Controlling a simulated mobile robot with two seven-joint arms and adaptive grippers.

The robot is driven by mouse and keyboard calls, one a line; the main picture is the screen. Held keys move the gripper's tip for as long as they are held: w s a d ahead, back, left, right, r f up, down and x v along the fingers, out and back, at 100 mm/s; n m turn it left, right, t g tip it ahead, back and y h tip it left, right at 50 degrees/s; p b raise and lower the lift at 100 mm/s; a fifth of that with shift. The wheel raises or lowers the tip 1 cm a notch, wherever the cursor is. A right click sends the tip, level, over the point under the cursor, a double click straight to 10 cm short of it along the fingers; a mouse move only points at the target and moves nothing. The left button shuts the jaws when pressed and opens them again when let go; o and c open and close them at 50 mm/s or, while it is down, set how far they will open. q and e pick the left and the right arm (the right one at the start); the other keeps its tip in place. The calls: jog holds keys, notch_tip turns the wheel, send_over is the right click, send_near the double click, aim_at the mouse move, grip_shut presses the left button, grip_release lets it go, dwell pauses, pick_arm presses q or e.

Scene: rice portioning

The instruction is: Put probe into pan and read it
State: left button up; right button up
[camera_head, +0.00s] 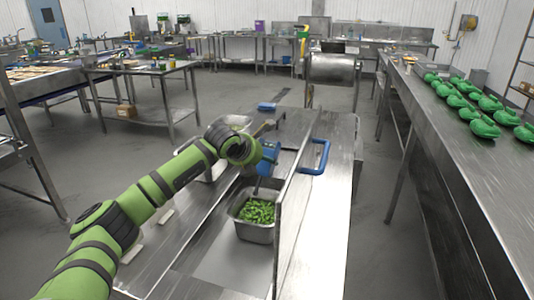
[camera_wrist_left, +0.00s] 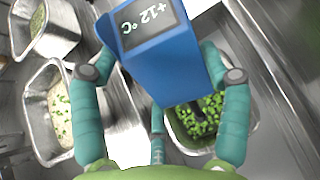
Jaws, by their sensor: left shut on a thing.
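The probe is a blue thermometer (camera_head: 268,157) with a dark display; in the left wrist view the blue body (camera_wrist_left: 165,62) fills the upper middle and its display reads +12 °C. My left gripper (camera_head: 262,160) is shut on the body, with a teal finger on each side in the wrist view. A steel pan (camera_head: 254,234) of chopped green food stands below the probe; it also shows in the wrist view (camera_wrist_left: 178,139). A thin dark shaft runs from the probe down toward the pan; I cannot tell whether its tip is in the food. My right gripper is not in view.
An upright panel (camera_head: 292,190) stands just right of the pan, with a blue handle (camera_head: 324,158) beyond it. Another steel pan (camera_wrist_left: 36,140) holds pale food with green bits. A long bench (camera_head: 425,110) with green items runs along the right. The tabletop before the pan is clear.

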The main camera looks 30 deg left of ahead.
aim_at(259, 173)
pick_arm(q)
jog(key=shift+s+f, duration=0.15)
jog(key=shift+s+f+b, duration=0.3)
jog(key=shift+f+b, duration=0.3)
jog(key=shift+f, duration=0.1)
notch_tip(259, 173, down, 3)
jog(key=shift+w+r+b, duration=0.15)
jog(key=shift+b, duration=0.5)
jog(key=shift+f+b, duration=1.55)
jog(key=shift+f, duration=2.15)
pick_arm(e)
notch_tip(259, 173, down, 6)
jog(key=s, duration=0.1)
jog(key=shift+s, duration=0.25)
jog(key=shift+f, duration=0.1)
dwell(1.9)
